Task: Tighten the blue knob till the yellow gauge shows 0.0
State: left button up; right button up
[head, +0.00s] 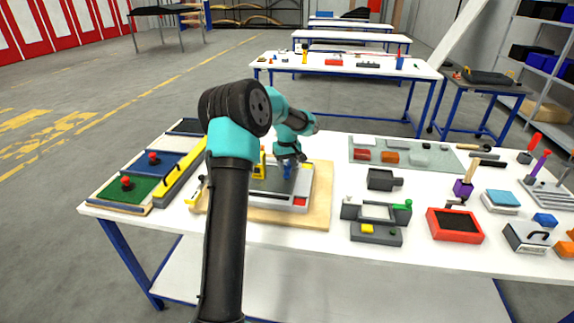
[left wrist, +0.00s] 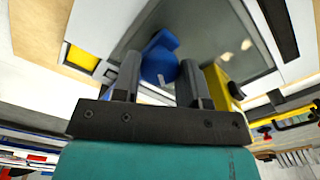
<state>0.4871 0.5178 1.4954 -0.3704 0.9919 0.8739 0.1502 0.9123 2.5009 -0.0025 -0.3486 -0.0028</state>
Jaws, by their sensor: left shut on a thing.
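The blue knob (head: 287,171) stands on a grey plate in a light frame (head: 300,203) on the wooden board. My left gripper (head: 288,160) is above it, pointing down, with its jaws shut on the knob. In the left wrist view the blue knob (left wrist: 159,62) sits between the two dark fingers (left wrist: 157,80). The yellow gauge (head: 259,168) stands just left of the knob, and a yellow body shows beside the fingers in the left wrist view (left wrist: 222,88). Its reading is too small to make out. My right gripper is not seen.
Left of the board lie a yellow level (head: 180,178) and green and blue panels with red knobs (head: 127,183). To the right stand a grey vise-like fixture (head: 376,212), a red tray (head: 454,225) and several small tools. My left arm hides part of the board.

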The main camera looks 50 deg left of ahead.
aim_at(287, 165)
pick_arm(q)
jog(key=shift+m, duration=0.3)
jog(key=o, duration=0.9)
notch_tip(287, 165, up, 17)
jog(key=shift+r, duration=0.2)
dwell(0.5)
